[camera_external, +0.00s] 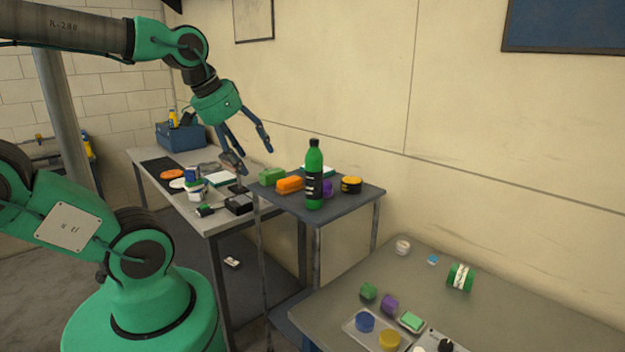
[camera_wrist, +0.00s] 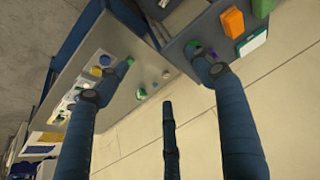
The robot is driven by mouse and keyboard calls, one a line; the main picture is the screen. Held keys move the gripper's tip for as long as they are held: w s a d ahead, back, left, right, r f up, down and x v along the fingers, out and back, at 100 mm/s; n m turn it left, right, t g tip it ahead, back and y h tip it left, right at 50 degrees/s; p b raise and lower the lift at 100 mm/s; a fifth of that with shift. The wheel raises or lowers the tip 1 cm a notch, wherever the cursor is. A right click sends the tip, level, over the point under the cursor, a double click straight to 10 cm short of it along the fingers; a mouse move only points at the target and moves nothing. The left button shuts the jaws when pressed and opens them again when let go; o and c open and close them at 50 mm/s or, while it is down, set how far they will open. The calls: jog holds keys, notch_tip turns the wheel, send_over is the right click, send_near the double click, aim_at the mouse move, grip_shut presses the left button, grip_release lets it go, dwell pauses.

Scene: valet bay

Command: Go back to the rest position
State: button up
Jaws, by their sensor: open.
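My gripper (camera_external: 250,155) hangs from my raised arm in the external view, fingers pointing down and right. It is in the air near the left end of the small side table (camera_external: 345,197). Its fingers are spread apart with nothing between them. In the wrist view the open gripper (camera_wrist: 161,56) shows blue fingers spread above the tables, also empty. Green pieces show near two fingertips there; I cannot tell how far below them they lie.
A green bottle (camera_external: 314,176) stands upright on the side table, near an orange block (camera_external: 290,185) and a black-yellow round item (camera_external: 351,185). A cluttered bench (camera_external: 219,223) is behind left. A grey table (camera_external: 510,310) with small items is front right. The wall is close behind.

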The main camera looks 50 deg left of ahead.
notch_tip(320, 180, down, 5)
jog(key=b, duration=0.3)
jog(key=shift+b, duration=0.4)
jog(key=shift+r, duration=0.1)
